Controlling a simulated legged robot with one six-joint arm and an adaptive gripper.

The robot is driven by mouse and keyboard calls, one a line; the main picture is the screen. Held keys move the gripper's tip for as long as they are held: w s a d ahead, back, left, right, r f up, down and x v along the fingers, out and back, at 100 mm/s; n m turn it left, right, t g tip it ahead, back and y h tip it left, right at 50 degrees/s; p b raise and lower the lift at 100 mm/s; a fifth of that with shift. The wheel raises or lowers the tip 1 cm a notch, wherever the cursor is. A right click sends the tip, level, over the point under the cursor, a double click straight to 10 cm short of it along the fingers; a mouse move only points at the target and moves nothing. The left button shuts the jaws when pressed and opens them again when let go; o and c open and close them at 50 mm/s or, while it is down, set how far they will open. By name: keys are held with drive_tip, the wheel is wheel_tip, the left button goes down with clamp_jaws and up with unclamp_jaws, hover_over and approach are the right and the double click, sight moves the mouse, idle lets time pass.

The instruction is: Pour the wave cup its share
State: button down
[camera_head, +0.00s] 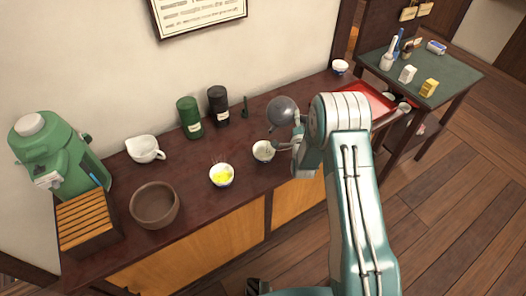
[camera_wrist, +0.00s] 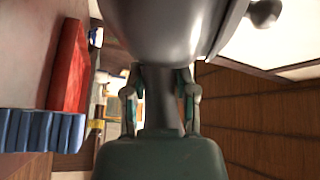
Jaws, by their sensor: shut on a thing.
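My gripper (camera_head: 284,138) is shut on the grey handle of a round metal pot (camera_head: 283,110). In the wrist view the pot's body (camera_wrist: 165,25) fills the top, and its handle (camera_wrist: 161,100) runs between my two fingers. The pot is above the counter, close to a small pale cup (camera_head: 263,150) that looks to have no green tea in it. A second cup (camera_head: 221,175) to the left holds yellow-green liquid. A third cup (camera_head: 340,67) stands at the far right end. Wave patterns are too small to make out, and I see no stream of liquid.
On the counter (camera_head: 120,185) are a white spouted pitcher (camera_head: 145,149), a brown bowl (camera_head: 155,205), green (camera_head: 189,118) and black (camera_head: 218,106) canisters, a green dispenser (camera_head: 60,155) and a slatted box (camera_head: 86,220). A red tray (camera_head: 368,97) lies right, near a green-topped side table (camera_head: 440,72).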

drive_tip(key=shift+s+a+r+t+p, duration=0.25)
drive_tip(key=shift+s+t+p, duration=0.05)
drive_tip(key=shift+r+n+t+p, duration=0.25)
drive_tip(key=shift+n+t+p, duration=0.05)
drive_tip(key=shift+n+p, duration=0.1)
idle(0.6)
drive_tip(key=shift+d+r, duration=0.1)
idle(0.3)
drive_tip(key=shift+w+d+r+n+t+y+p, duration=0.1)
drive_tip(key=shift+w+r+n+t+y+p, duration=0.2)
drive_tip(key=shift+t+p, duration=0.1)
idle(0.8)
drive_tip(key=shift+s+r, duration=0.1)
idle(0.4)
